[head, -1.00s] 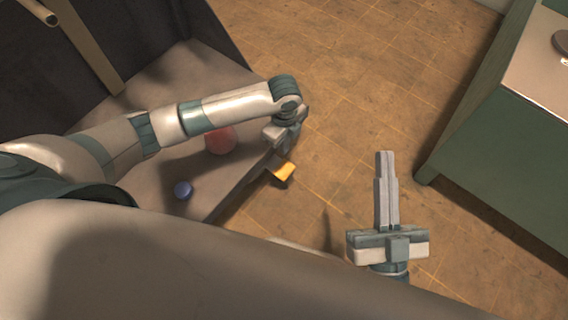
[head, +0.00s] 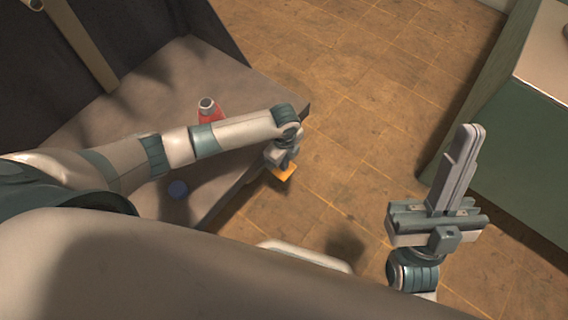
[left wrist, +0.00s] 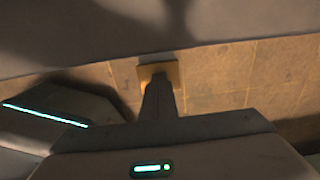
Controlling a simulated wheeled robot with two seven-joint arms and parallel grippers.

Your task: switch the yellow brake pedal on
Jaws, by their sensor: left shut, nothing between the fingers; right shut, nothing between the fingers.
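The yellow brake pedal (head: 284,174) sticks out from the front edge of the grey console, low over the floor. It also shows in the left wrist view (left wrist: 158,71), straight beyond my fingers. My left gripper (head: 281,164) is shut and empty, pointing down at the pedal, with its fingertips at or just above it. I cannot tell whether they touch. In the left wrist view the shut fingers (left wrist: 160,88) overlap the pedal's lower part. My right gripper (head: 468,135) is shut and empty, held up over the floor at the right, well away from the pedal.
A green cabinet (head: 510,150) stands at the right. Tiled floor (head: 345,110) lies open between them.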

